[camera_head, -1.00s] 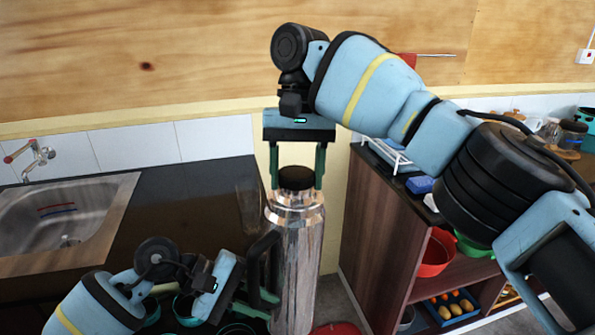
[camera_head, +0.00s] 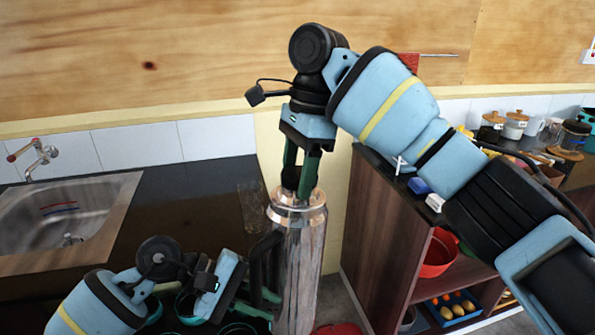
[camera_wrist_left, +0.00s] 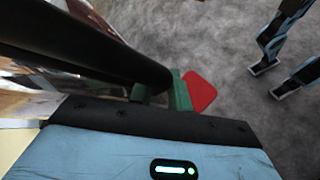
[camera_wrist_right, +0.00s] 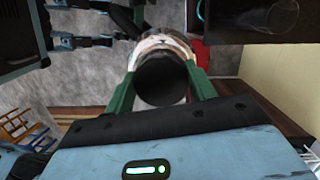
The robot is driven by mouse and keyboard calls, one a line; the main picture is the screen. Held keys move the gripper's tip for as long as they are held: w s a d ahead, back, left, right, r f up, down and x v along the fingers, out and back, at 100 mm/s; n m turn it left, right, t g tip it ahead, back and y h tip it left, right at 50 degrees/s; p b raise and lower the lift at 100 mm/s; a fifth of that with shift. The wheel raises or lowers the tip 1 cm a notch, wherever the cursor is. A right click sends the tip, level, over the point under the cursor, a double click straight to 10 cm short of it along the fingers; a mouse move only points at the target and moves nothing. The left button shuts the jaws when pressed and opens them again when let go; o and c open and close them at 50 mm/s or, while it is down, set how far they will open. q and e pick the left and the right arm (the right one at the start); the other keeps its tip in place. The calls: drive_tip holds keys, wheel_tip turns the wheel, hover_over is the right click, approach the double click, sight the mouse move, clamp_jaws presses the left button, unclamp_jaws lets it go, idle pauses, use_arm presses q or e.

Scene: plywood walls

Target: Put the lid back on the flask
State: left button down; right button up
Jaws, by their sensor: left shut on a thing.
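The tall shiny metal flask (camera_head: 301,262) stands upright near the counter's right end, its black handle (camera_head: 265,262) on its left. My left gripper (camera_head: 262,293) is shut on the flask by this handle; the dark handle bar (camera_wrist_left: 95,58) also crosses the left wrist view. The round black lid (camera_wrist_right: 162,78) sits at the flask's top in the right wrist view. My right gripper (camera_head: 300,188) points straight down with its green fingers on opposite sides of the lid. They lie close against it, but I cannot tell whether they press on it. In the head view they partly hide it.
A metal sink (camera_head: 55,222) is set in the dark counter (camera_head: 190,195) at left. A wooden shelf unit (camera_head: 375,225) stands right of the flask, with a red bowl (camera_head: 438,252) and a blue tray (camera_head: 455,310). Dark green-rimmed dishes sit low by my left arm.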

drive_tip(key=o, duration=0.4)
drive_tip(key=shift+r, duration=0.1)
drive_tip(key=shift+a+v, duration=0.15)
drive_tip(key=shift+v, duration=0.95)
drive_tip(key=shift+a+v, duration=0.15)
drive_tip(key=shift+v, duration=1)
drive_tip(key=shift+s, duration=0.1)
drive_tip(key=shift+c, duration=0.3)
